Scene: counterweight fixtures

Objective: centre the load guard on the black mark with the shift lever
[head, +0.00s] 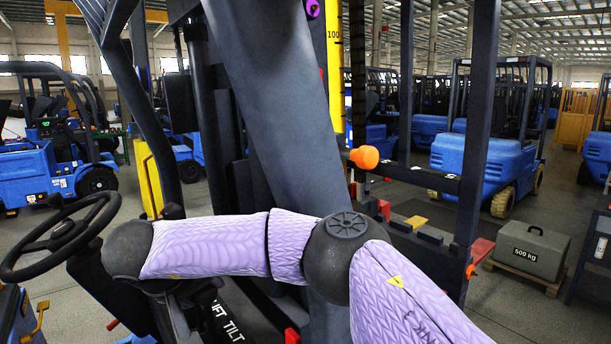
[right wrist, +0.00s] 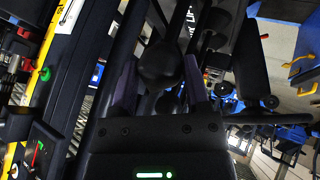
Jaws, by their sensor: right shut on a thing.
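My right gripper (right wrist: 160,84) has its two purple fingers on either side of a black ball knob (right wrist: 160,66), on top of a lever, in the right wrist view. In the head view my purple right arm crosses the lower middle, and the fingers and knob cannot be made out. A label reading "LIFT TILT" (head: 226,322) shows below the arm; any shift label is hidden. A dark upright frame with a crossbar (head: 420,177) stands ahead at right and may be the load guard. I cannot make out the black mark. My left gripper is out of view.
A steering wheel (head: 62,236) is at left. A yellow scale (head: 335,65) runs up the mast. An orange knob (head: 364,157) sits by the crossbar. A grey 500 kg block (head: 533,249) rests on a pallet at right, and blue forklifts (head: 484,150) stand behind.

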